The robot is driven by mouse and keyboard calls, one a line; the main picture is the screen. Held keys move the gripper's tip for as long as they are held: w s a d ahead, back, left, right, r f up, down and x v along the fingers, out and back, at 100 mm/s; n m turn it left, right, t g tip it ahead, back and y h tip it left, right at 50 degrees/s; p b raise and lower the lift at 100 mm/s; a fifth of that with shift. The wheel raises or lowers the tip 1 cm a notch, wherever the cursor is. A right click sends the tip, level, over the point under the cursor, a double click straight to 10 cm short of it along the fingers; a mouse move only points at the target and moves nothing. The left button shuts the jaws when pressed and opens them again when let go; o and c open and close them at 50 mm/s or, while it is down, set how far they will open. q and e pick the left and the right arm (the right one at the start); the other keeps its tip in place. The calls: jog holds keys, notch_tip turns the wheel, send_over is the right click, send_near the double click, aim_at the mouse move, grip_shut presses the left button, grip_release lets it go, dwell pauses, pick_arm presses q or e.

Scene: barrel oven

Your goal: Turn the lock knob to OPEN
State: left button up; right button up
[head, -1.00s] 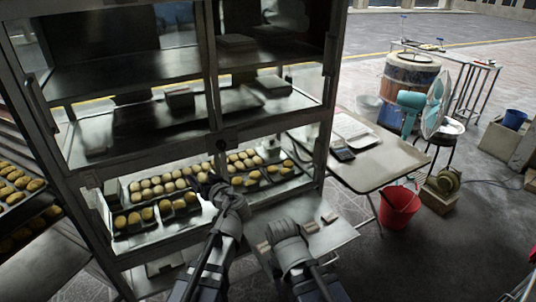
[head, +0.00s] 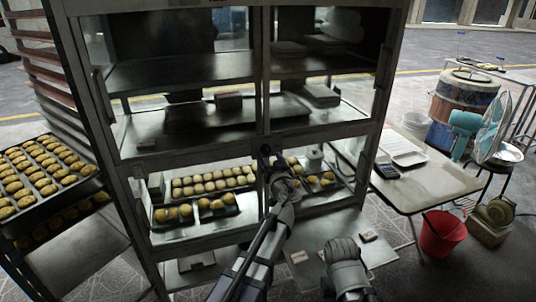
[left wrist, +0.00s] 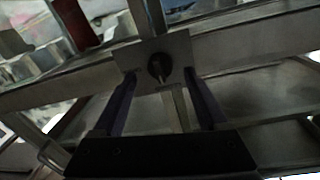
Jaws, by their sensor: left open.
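The lock knob (head: 265,150) is a small dark knob on the crossbar where the cabinet's middle post meets it. In the left wrist view the knob (left wrist: 160,66) is black and sits on a square metal plate, with small lettering too blurred to read. My left gripper (head: 270,164) is just in front of and below the knob in the head view. In the left wrist view my left gripper (left wrist: 160,76) is open, its two fingers apart on either side of the knob, not closed on it. My right arm's end (head: 345,252) shows low, right of centre; its fingers cannot be made out.
The glass-fronted cabinet (head: 120,165) holds trays of buns (head: 210,185). A rack of bun trays (head: 45,180) stands at left. At right are a table (head: 430,180), red bucket (head: 441,235) and teal fan (head: 490,130). A low shelf (head: 325,240) juts out below the cabinet.

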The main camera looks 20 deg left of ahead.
aim_at(267, 150)
pick_arm(q)
jog(key=x, duration=0.3)
jog(key=shift+s, duration=0.1)
jog(key=shift+c, duration=0.4)
jog(key=shift+d, duration=0.1)
grip_shut()
